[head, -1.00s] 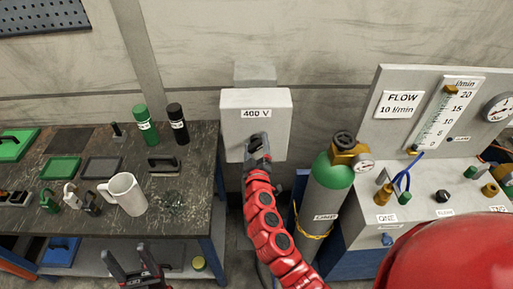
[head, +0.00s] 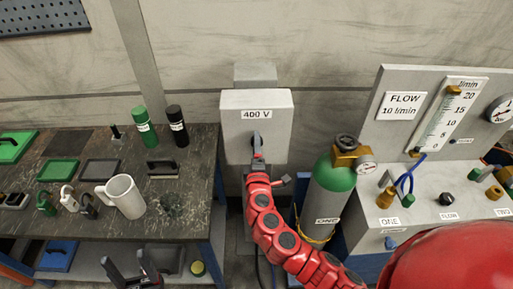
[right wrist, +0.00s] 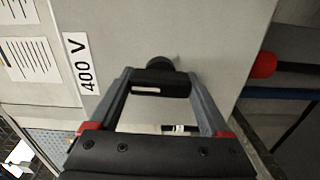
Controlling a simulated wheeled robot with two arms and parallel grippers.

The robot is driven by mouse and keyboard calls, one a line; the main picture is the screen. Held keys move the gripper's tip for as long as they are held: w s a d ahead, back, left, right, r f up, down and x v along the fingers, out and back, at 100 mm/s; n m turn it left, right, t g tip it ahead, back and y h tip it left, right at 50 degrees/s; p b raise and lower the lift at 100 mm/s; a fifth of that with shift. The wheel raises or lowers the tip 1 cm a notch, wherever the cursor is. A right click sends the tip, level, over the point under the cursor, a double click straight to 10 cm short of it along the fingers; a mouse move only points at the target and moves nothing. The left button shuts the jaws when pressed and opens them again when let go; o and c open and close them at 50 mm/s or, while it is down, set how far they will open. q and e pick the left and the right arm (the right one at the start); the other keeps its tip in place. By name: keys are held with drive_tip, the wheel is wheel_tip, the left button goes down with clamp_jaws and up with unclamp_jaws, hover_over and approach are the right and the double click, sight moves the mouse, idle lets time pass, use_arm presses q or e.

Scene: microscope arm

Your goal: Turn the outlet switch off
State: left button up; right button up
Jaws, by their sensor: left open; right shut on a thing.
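The outlet switch (head: 256,138) is a dark handle on the front of the grey 400 V box (head: 232,104) on the wall. In the right wrist view the switch (right wrist: 160,84) is a black handle with a white mark, between both fingertips. My right gripper (head: 258,157) is at the box front and shut on this handle. The 400 V label looks turned on its side in that view. My left gripper (head: 135,273) is open and empty, low in front of the workbench. The fingers partly hide the switch in the head view.
A green gas cylinder (head: 330,178) with a brass regulator stands close right of my right arm. A flow panel (head: 403,80) is farther right. At left, the workbench (head: 195,190) holds a white mug (head: 126,197), padlocks, bottles and trays.

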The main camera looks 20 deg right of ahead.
drive_tip(key=shift+f+n, duration=0.1)
drive_tip(key=shift+n, duration=0.2)
idle(0.4)
drive_tip(key=o, duration=1.2)
drive_tip(key=shift+s, duration=0.15)
drive_tip(key=shift+s+a, duration=0.1)
drive_tip(key=shift+s, duration=0.15)
drive_tip(key=b+v, duration=0.2)
drive_tip(key=v, duration=1.4)
drive_tip(key=shift+s+a, duration=0.15)
drive_tip(key=shift+s, duration=0.15)
